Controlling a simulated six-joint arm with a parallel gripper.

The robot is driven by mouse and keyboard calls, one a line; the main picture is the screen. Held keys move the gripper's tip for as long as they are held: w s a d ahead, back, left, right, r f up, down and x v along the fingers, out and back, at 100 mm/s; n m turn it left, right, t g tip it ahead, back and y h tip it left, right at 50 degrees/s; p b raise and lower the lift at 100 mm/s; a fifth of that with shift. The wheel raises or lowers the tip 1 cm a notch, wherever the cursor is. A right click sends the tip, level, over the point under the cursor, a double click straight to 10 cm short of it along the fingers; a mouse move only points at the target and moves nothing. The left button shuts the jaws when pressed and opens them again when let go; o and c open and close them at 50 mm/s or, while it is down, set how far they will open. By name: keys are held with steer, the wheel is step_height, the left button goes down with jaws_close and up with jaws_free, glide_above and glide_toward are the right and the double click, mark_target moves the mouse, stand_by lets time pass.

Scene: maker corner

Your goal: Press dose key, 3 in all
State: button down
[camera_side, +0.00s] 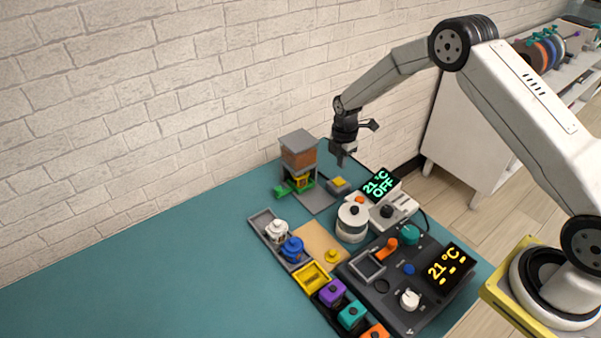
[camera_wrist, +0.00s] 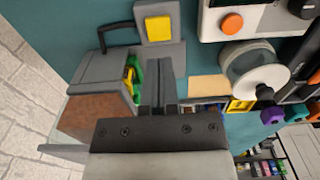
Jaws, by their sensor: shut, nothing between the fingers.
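A yellow key (camera_side: 339,182), which looks like the dose key, sits on a small grey base beside the dispenser (camera_side: 299,152). The dispenser has a grey lid, a brown-filled hopper and green and yellow parts below. In the wrist view the yellow key (camera_wrist: 158,28) is beyond my fingertips, and the dispenser (camera_wrist: 100,110) is at left. My gripper (camera_side: 340,160) is shut and empty, pointing down above the key area. The wrist view also shows my gripper (camera_wrist: 165,65) with its fingers together. A gap appears between fingertips and key; its exact height is unclear.
A white round pot (camera_side: 352,222) and a heater with a display reading 21 °C OFF (camera_side: 379,185) stand close by. A dark console (camera_side: 412,285) and coloured jars, including a blue one (camera_side: 292,249), lie nearer. The mat (camera_side: 130,280) at left is clear.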

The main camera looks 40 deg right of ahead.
mark_target(340, 182)
steer(key=shift+f, duration=2.85)
steer(key=shift+f, duration=0.3)
steer(key=shift+s+f, duration=0.15)
steer(key=shift+f, duration=0.6)
step_height(340, 182, up, 15)
steer(key=shift+w, duration=0.4)
stand_by(0.8)
